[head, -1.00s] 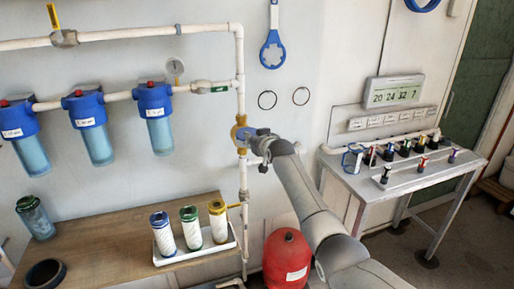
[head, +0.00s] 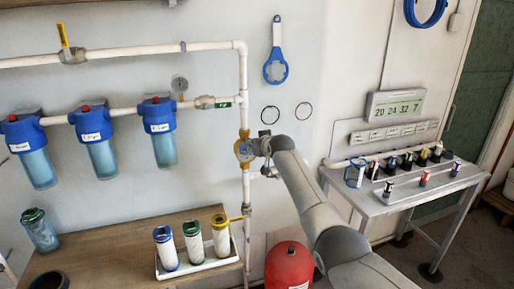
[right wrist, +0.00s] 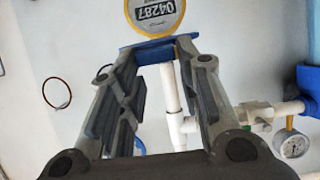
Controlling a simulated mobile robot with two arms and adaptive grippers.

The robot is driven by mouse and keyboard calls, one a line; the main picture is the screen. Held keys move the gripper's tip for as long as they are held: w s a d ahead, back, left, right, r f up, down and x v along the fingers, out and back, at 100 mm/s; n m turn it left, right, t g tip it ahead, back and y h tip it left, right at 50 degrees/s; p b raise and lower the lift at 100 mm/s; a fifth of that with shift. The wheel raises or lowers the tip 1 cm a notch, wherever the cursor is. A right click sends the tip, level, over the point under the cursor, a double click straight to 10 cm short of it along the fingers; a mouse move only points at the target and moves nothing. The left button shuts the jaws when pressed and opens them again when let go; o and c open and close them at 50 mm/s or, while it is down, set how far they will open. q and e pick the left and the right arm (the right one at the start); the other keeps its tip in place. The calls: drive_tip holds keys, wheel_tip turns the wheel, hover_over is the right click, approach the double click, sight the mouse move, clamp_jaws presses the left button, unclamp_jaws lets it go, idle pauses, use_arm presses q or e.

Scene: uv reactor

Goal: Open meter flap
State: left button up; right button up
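The brass water meter (head: 242,151) sits on the vertical white pipe in the head view. In the right wrist view its round face (right wrist: 155,14) shows, with the digits 04287 readable. The blue flap (right wrist: 153,49) stands away from the face, at the face edge nearest my gripper, so the dial is uncovered. My right gripper (right wrist: 157,58) has its two fingers spread apart, with the fingertips at the flap; whether they touch it is unclear. In the head view the right gripper (head: 262,145) is just right of the meter. My left gripper is not in view.
Blue filter housings (head: 98,138) hang left of the meter. A pressure gauge (right wrist: 291,144) is on the pipe nearby. Cartridges stand in a white tray (head: 200,266) below. A red tank (head: 289,266) is under my right arm. A metal table (head: 400,207) stands at right.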

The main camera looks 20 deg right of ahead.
drive_tip(key=shift+o, duration=1.1)
drive_tip(key=shift+w+f, duration=0.1)
drive_tip(key=shift+f, duration=0.15)
drive_tip(key=shift+o, duration=0.2)
drive_tip(key=shift+w+f, duration=0.15)
drive_tip(key=shift+f, duration=0.1)
drive_tip(key=shift+s, duration=0.2)
drive_tip(key=v, duration=1.1)
drive_tip(key=shift+s+r, duration=0.3)
drive_tip(key=shift+r, duration=0.05)
